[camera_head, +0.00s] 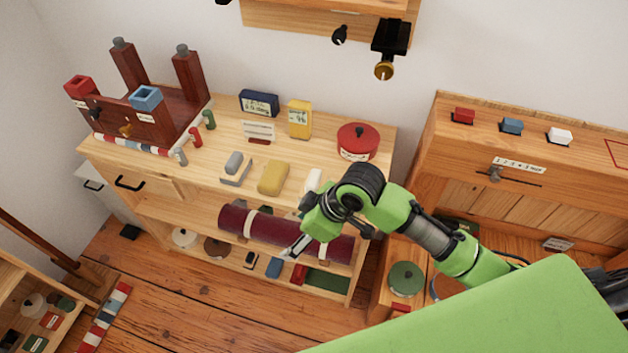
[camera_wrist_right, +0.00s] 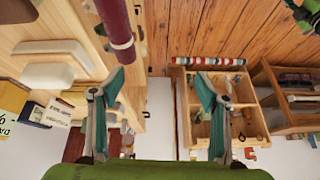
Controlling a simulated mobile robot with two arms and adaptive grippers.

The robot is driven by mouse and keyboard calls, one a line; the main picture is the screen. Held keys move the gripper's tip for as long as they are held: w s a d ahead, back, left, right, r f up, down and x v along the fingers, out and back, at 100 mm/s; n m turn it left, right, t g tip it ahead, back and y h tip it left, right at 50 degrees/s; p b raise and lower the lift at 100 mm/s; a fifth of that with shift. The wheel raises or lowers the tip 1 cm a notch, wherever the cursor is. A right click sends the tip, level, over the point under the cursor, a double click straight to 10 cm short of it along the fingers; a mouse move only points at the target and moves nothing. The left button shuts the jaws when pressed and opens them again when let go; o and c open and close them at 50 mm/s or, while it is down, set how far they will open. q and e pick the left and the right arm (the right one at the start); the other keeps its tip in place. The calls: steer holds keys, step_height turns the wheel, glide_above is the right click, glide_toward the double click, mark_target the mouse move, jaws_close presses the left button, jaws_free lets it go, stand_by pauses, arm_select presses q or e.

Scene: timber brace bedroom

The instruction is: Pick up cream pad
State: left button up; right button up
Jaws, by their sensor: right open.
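The cream pad (camera_head: 313,180) lies near the front edge of the cabinet top, right of a yellow pad (camera_head: 273,177). In the head view my right arm partly covers it. In the right wrist view the cream pad (camera_wrist_right: 55,50) is at the left, outside the jaws. My right gripper (camera_head: 322,243) is open and in front of the cabinet, apart from the pad. In the right wrist view the jaws (camera_wrist_right: 160,88) stand wide apart with nothing between them. My left gripper is not in view.
A grey pad (camera_head: 235,166), a red pot (camera_head: 357,140), a yellow box (camera_head: 299,118) and a dark box (camera_head: 259,102) stand on the cabinet top. A dark red roll (camera_head: 265,229) lies on the shelf below. A red wooden rack (camera_head: 150,110) stands at the left.

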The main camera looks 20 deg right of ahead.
steer(key=w+d+r+n, duration=0.2)
steer(key=w+d+r, duration=0.4)
steer(key=w, duration=0.1)
steer(key=m+h, duration=0.1)
glide_toward(314, 178)
steer(key=shift+g, duration=0.4)
steer(key=x, duration=0.2)
steer(key=w+p+x, duration=0.1)
steer(key=x, duration=0.2)
steer(key=shift+p+x, duration=0.75)
steer(key=shift+x, duration=1.9)
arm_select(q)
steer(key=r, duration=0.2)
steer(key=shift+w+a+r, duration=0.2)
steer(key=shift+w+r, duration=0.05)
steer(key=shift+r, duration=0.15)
arm_select(e)
steer(key=shift+s, duration=0.15)
steer(key=c, duration=1.2)
